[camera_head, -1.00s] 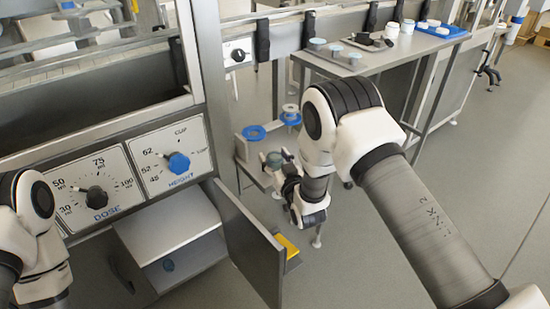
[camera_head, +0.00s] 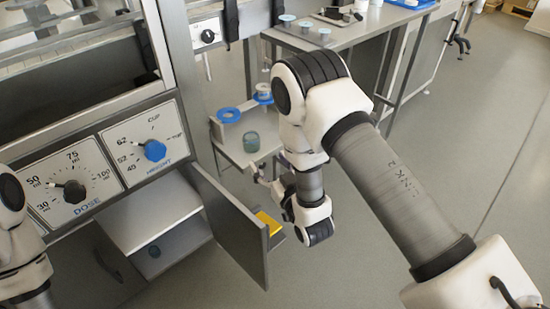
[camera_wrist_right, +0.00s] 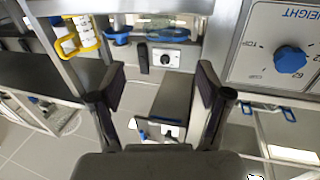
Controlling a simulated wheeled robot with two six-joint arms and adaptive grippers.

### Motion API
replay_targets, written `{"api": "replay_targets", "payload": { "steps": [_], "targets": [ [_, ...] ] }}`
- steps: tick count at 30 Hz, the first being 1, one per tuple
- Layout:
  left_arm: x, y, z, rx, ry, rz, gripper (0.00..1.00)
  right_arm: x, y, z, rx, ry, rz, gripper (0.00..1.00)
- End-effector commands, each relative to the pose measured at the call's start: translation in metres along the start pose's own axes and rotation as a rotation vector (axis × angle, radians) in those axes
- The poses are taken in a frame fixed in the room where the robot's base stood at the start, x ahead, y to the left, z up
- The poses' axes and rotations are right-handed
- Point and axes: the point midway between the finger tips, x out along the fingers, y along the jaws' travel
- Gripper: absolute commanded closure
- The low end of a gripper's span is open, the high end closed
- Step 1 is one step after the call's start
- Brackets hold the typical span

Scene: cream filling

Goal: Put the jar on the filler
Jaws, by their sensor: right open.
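A small teal translucent jar (camera_head: 251,142) stands upright on the grey platform of the filler (camera_head: 232,156), below and beside a blue ring (camera_head: 228,115). My right gripper (camera_head: 262,176) is just in front of and below the jar in the head view, apart from it. In the right wrist view, its two dark fingers (camera_wrist_right: 160,92) are spread with nothing between them. I cannot make out the jar clearly there. My left arm shows at the left edge of the head view, but its gripper is out of frame.
An open cabinet door (camera_head: 230,222) stands close left of my right arm, with a yellow item (camera_head: 268,222) by it. The height dial (camera_head: 155,150) is on the panel. The floor at right is clear.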

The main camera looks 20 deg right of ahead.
Motion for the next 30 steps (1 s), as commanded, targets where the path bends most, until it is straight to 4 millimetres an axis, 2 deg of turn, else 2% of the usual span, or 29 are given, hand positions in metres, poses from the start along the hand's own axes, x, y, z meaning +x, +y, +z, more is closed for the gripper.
{"api": "replay_targets", "payload": {
  "steps": [6, 8, 10, 11, 12, 13, 14, 15, 17, 18, 21, 24, 30],
  "targets": [
    [0.0, 0.0, 0.0, 0.0, 0.0, 0.0, 0.59, -0.005, 0.001, 0.003, 0.0, -0.012, 0.002, 0.23],
    [0.0, 0.0, 0.0, 0.0, 0.0, 0.0, 0.59, -0.01, 0.004, 0.018, 0.002, -0.075, 0.009, 0.23],
    [0.0, 0.0, 0.0, 0.0, 0.0, 0.0, 0.59, -0.028, 0.01, 0.053, 0.006, -0.233, 0.026, 0.23],
    [0.0, 0.0, 0.0, 0.0, 0.0, 0.0, 0.59, -0.041, 0.013, 0.074, 0.01, -0.329, 0.035, 0.23],
    [0.0, 0.0, 0.0, 0.0, 0.0, 0.0, 0.59, -0.064, 0.017, 0.104, 0.016, -0.477, 0.049, 0.23],
    [0.0, 0.0, 0.0, 0.0, 0.0, 0.0, 0.59, -0.086, 0.02, 0.126, 0.022, -0.595, 0.059, 0.23],
    [0.0, 0.0, 0.0, 0.0, 0.0, 0.0, 0.59, -0.111, 0.022, 0.147, 0.029, -0.719, 0.068, 0.23],
    [0.0, 0.0, 0.0, 0.0, 0.0, 0.0, 0.59, -0.147, 0.024, 0.171, 0.041, -0.881, 0.078, 0.23],
    [0.0, 0.0, 0.0, 0.0, 0.0, 0.0, 0.59, -0.202, 0.024, 0.196, 0.06, -1.105, 0.089, 0.23],
    [0.0, 0.0, 0.0, 0.0, 0.0, 0.0, 0.59, -0.236, 0.023, 0.206, 0.072, -1.236, 0.093, 0.23],
    [0.0, 0.0, 0.0, 0.0, 0.0, 0.0, 0.59, -0.299, 0.02, 0.215, 0.096, -1.47, 0.096, 0.23],
    [0.0, 0.0, 0.0, 0.0, 0.0, 0.0, 0.59, -0.324, 0.018, 0.215, 0.106, -1.566, 0.095, 0.23],
    [0.0, 0.0, 0.0, 0.0, 0.0, 0.0, 0.59, -0.325, 0.017, 0.215, 0.106, -1.571, 0.095, 0.23]
  ]
}}
